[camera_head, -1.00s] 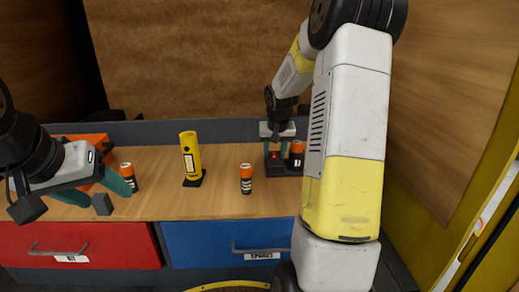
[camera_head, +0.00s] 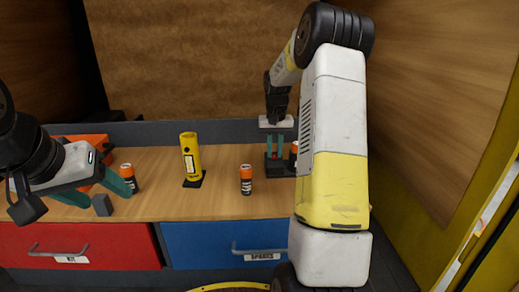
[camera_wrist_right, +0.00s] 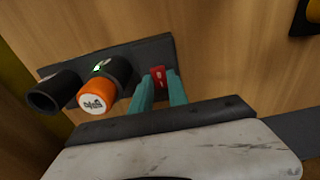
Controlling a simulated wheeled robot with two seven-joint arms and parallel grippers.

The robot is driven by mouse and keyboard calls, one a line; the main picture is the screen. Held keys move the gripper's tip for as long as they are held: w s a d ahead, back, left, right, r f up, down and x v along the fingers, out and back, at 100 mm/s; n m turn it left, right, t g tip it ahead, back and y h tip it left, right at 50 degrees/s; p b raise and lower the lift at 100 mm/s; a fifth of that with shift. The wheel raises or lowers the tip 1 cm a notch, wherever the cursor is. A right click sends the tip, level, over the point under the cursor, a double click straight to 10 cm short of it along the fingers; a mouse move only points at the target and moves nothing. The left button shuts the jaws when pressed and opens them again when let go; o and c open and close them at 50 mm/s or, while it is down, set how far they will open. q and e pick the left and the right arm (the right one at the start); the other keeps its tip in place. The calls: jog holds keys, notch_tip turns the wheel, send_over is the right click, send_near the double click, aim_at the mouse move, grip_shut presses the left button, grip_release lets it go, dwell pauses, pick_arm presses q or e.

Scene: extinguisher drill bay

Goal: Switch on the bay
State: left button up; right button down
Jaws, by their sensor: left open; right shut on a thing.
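The bay (camera_head: 285,171) is a black holder at the back right of the bench. In the right wrist view, it has a black plate (camera_wrist_right: 150,52) with two round black sockets. One socket (camera_wrist_right: 50,93) looks empty; the other holds an orange-capped cell (camera_wrist_right: 97,98), with a small green mark beside it. A red switch (camera_wrist_right: 158,76) stands on the plate. My right gripper (camera_head: 275,155) points down at the bay, its teal fingers shut on the red switch. Whether the switch is on cannot be told. My left gripper (camera_head: 98,190) is open and empty above the bench's left front.
A yellow torch (camera_head: 190,158) stands upright on a black base. One orange-topped cell (camera_head: 246,180) stands mid-bench, another (camera_head: 127,172) beside my left gripper. An orange box (camera_head: 85,143) is at back left. Red (camera_head: 110,245) and blue (camera_head: 205,243) drawers are closed below.

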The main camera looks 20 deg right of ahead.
aim_at(274, 157)
jog(key=c, duration=1.3)
grip_release()
jog(key=r, duration=0.7)
jog(key=shift+s+a+r, duration=0.1)
jog(key=shift+s+r, duration=0.1)
jog(key=shift+r, duration=0.2)
jog(key=s+a+r+n+t, duration=0.1)
jog(key=s+a+r, duration=0.4)
jog(key=s+r, duration=0.2)
jog(key=s+a+n+t, duration=0.1)
jog(key=s+a, duration=0.2)
jog(key=s, duration=0.4)
jog(key=s+a+t+y, duration=0.1)
jog(key=s+a, duration=0.3)
jog(key=s, duration=0.4)
jog(key=s+a+n+t+y, duration=0.1)
jog(key=s+a, duration=0.3)
jog(key=s, duration=0.4)
jog(key=shift+a+f+n+t, duration=0.15)
jog(key=shift+n+t, duration=0.15)
jog(key=shift+t, duration=0.4)
